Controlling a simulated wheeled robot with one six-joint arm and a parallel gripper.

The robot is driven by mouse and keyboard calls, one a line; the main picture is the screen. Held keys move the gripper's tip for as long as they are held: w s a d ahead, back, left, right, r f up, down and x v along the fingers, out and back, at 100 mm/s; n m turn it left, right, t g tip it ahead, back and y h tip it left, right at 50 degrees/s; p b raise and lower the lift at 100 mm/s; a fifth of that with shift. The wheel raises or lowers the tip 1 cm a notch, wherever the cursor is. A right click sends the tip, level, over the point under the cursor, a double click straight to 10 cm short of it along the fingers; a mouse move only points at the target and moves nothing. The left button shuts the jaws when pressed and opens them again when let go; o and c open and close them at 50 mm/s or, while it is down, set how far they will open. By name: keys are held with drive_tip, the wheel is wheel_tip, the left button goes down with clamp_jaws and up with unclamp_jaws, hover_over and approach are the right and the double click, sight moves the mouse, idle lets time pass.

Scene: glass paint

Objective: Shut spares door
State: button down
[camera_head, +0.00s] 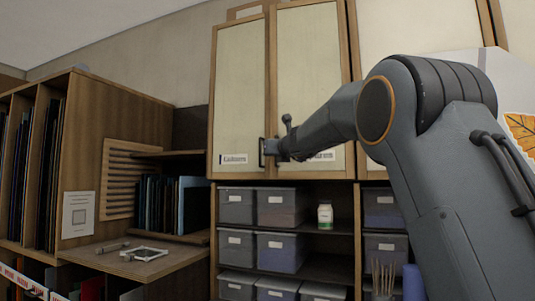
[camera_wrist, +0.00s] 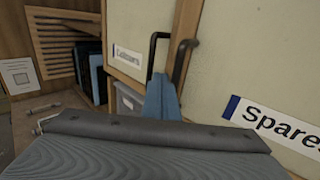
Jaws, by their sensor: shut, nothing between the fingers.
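The spares door (camera_head: 312,70) is the right one of a pair of pale, wood-framed upper cabinet doors. Its "Spares" label (camera_wrist: 272,124) reads clearly in the wrist view; in the head view my arm partly covers it. The door looks about level with its left neighbour (camera_head: 240,80); I cannot tell whether a small gap remains. My gripper (camera_head: 272,148) is shut and empty, at the meeting edges of the doors. In the wrist view its blue fingers (camera_wrist: 162,98) are close to the spares door's black handle (camera_wrist: 182,61); contact is unclear. The left door's handle (camera_wrist: 153,52) is beside it.
Below the doors are shelves with several grey bins (camera_head: 282,207) and a white jar (camera_head: 325,214). A wooden rack (camera_head: 120,140) with sheets stands at left, above a worktop (camera_head: 175,262) holding a small frame. My arm fills the right side of the head view.

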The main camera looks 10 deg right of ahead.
drive_tip(key=shift+w+d, duration=0.2)
idle(0.3)
